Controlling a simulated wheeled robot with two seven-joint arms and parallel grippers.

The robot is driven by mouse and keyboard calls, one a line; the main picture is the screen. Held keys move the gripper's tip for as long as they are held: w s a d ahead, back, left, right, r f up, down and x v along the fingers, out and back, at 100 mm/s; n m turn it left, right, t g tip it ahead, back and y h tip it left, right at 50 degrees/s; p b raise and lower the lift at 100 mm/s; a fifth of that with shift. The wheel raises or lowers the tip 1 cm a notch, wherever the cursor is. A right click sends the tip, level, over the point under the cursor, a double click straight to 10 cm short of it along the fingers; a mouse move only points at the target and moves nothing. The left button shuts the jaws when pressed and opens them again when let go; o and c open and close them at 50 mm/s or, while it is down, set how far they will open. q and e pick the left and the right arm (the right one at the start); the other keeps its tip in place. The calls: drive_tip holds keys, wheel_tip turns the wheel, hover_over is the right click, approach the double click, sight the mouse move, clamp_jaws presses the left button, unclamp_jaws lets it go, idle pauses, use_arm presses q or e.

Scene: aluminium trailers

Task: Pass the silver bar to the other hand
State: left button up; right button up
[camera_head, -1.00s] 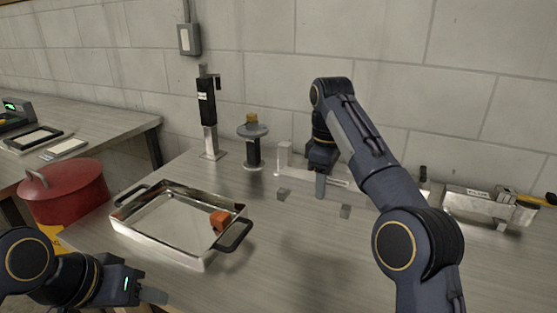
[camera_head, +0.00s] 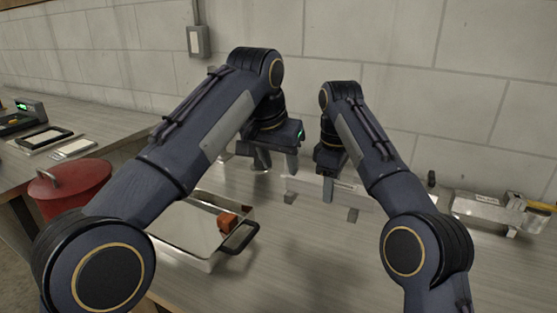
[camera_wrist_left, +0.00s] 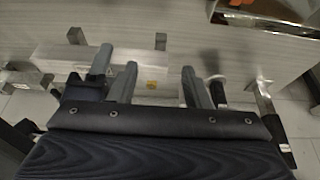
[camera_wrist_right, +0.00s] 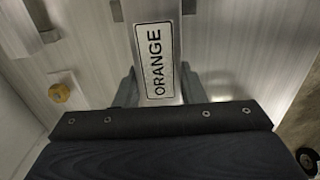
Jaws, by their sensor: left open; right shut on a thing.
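The silver bar (camera_head: 309,186) is held above the bench, between my two grippers in the head view. My left gripper (camera_head: 277,162) is open at the bar's left side. In the left wrist view the bar (camera_wrist_left: 150,66) reaches toward the space between the left fingers (camera_wrist_left: 158,80); I cannot tell any contact.
A metal tray (camera_head: 205,262) holding an orange block (camera_head: 227,221) is partly hidden behind my left arm. A metal box (camera_head: 490,208) stands at the right. A red can (camera_head: 75,187) is at the left.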

sight(288, 196)
use_arm(q)
drive_tip(key=x, duration=1.1)
drive_tip(key=shift+w+d+f, duration=0.1)
drive_tip(key=shift+w+f, duration=0.1)
drive_tip(key=shift+f, duration=0.15)
drive_tip(key=shift+c, duration=0.2)
clamp_jaws()
use_arm(e)
drive_tip(key=o, duration=1.3)
